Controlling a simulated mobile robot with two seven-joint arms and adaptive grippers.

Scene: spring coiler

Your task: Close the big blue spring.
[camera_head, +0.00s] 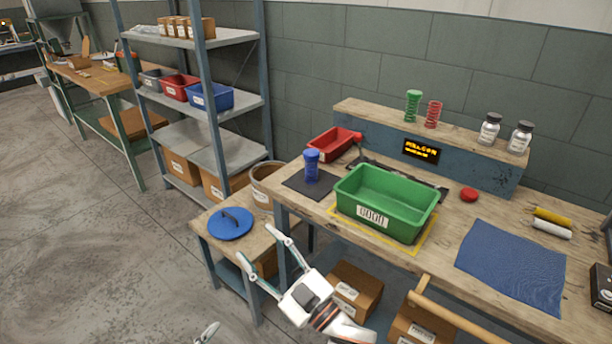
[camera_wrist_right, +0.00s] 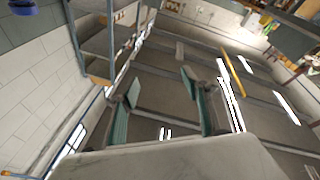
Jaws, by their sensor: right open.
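The big blue spring (camera_head: 311,165) stands upright on a dark mat (camera_head: 297,186) at the left end of the workbench. It looks tightly coiled, with a wider top. My right gripper (camera_head: 255,243) is open and empty, in front of the bench's left corner and near the low side table, well apart from the spring. Its two spread fingers also show in the right wrist view (camera_wrist_right: 158,84), with nothing between them. A small pale tip at the bottom edge of the head view appears to be my left gripper (camera_head: 207,333); the rest is out of frame.
A green bin (camera_head: 385,200) stands right of the spring, a red bin (camera_head: 334,143) behind it. A blue lid (camera_head: 230,223) lies on the side table. Green (camera_head: 413,105) and red (camera_head: 433,114) springs stand on the raised shelf. A blue cloth (camera_head: 512,265) lies at right.

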